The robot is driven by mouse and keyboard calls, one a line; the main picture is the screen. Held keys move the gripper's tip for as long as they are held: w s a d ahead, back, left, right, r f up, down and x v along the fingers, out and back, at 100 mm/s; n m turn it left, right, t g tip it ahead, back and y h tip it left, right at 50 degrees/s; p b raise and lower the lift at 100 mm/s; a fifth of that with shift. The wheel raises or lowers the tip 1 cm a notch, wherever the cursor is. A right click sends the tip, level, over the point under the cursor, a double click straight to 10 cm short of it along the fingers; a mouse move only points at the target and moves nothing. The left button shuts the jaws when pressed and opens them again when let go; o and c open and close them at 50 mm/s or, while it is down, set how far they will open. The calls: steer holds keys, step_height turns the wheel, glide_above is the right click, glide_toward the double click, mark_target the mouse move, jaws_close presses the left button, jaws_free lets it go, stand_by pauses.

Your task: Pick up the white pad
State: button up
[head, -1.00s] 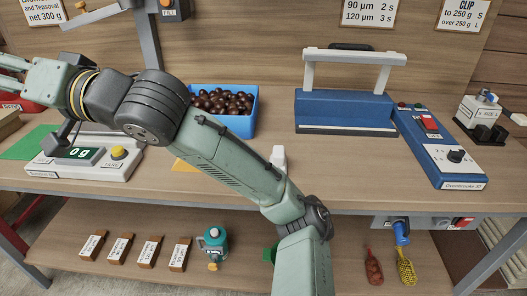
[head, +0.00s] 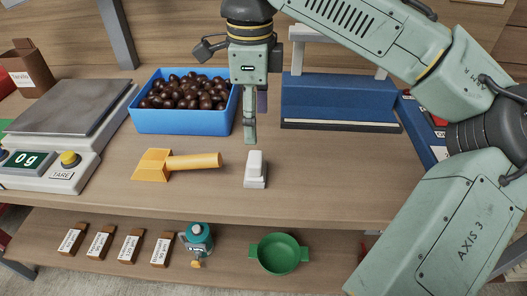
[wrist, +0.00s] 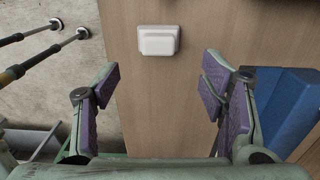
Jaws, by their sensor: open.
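The white pad (head: 255,172) lies on the wooden bench near its front edge, right of the yellow scoop. It also shows in the wrist view (wrist: 159,41), at the top middle, beyond the fingertips. My gripper (head: 250,139) points down above the bench, behind the pad in the head view and apart from it. In the wrist view its purple-lined fingers (wrist: 160,82) are spread wide, with only bare wood between them.
A yellow scoop (head: 178,163) lies left of the pad. A blue crate (head: 180,122) of chestnuts, a scale (head: 62,108) and a blue sealer (head: 335,100) stand around. The bench's front edge is close to the pad. A green bowl (head: 279,254) is on the shelf below.

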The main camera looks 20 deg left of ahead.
glide_above(255, 157)
steer(key=f, duration=0.4)
steer(key=shift+s+f, duration=0.2)
steer(key=shift+f, duration=0.1)
steer(key=shift+w+f+p, duration=0.1)
steer(key=shift+f+p, duration=0.85)
steer(key=shift+f, duration=2)
steer(key=shift+c, duration=0.5)
steer(key=c, duration=1.1)
steer(key=shift+r, duration=0.1)
steer(key=shift+c, duration=0.2)
steer(key=shift+r, duration=0.45)
step_height(255, 157, up, 2)
steer(key=shift+r+b, duration=0.15)
steer(key=shift+b, duration=0.45)
steer(key=s+d+r+b, duration=0.1)
steer(key=s+d+b, duration=0.2)
steer(key=s, duration=1.2)
steer(key=shift+s+r, duration=0.35)
steer(key=shift+s, duration=0.05)
